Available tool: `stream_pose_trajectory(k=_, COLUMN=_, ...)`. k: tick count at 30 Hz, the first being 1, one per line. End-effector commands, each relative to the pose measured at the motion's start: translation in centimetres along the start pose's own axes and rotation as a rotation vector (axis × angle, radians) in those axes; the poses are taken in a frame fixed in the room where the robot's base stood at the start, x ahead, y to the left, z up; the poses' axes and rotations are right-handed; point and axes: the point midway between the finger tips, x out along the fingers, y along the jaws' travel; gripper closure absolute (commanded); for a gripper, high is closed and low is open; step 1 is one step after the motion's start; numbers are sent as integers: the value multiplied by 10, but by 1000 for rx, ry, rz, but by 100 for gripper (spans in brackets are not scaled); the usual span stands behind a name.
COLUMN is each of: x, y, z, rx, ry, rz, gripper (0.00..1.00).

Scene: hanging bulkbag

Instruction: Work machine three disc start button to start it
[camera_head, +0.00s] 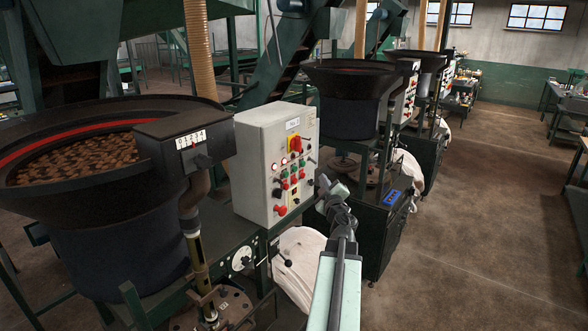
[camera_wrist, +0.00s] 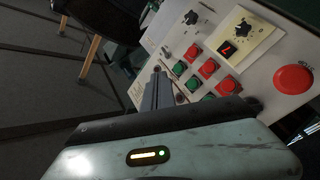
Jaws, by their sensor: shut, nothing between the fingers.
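A grey control box (camera_head: 262,170) carries red and green square buttons, a red and yellow rotary switch (camera_head: 294,145) and a red mushroom button (camera_head: 280,210). In the wrist view its panel shows tilted, with a row of green buttons (camera_wrist: 193,83) beside a row of red buttons (camera_wrist: 208,69). The button labels are too small to read, so I cannot tell which is the disc start. My gripper (camera_head: 325,183) is shut and empty, just right of the box's front face. In the wrist view its fingertips (camera_wrist: 158,73) lie left of the green buttons; contact cannot be told.
A bowl feeder (camera_head: 90,230) stands left of the box, with a dark numbered scale box (camera_head: 190,140) on its rim. White bags (camera_head: 300,262) hang below. Similar machines (camera_head: 350,105) stand behind. The floor (camera_head: 490,220) to the right is open.

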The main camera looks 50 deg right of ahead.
Motion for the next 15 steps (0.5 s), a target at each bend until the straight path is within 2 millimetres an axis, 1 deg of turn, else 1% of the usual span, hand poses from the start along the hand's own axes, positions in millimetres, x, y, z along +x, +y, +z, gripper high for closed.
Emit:
stream_pose_trajectory(k=5, x=0, y=2, z=3, rx=0, ry=-4, rz=4, gripper=100)
stream_pose_trajectory(k=8, x=4, y=1, z=2, rx=0, ry=-5, rz=5, gripper=100)
stream_pose_trajectory(k=15, x=27, y=-14, z=-13, rx=0, ry=-7, rz=6, gripper=100)
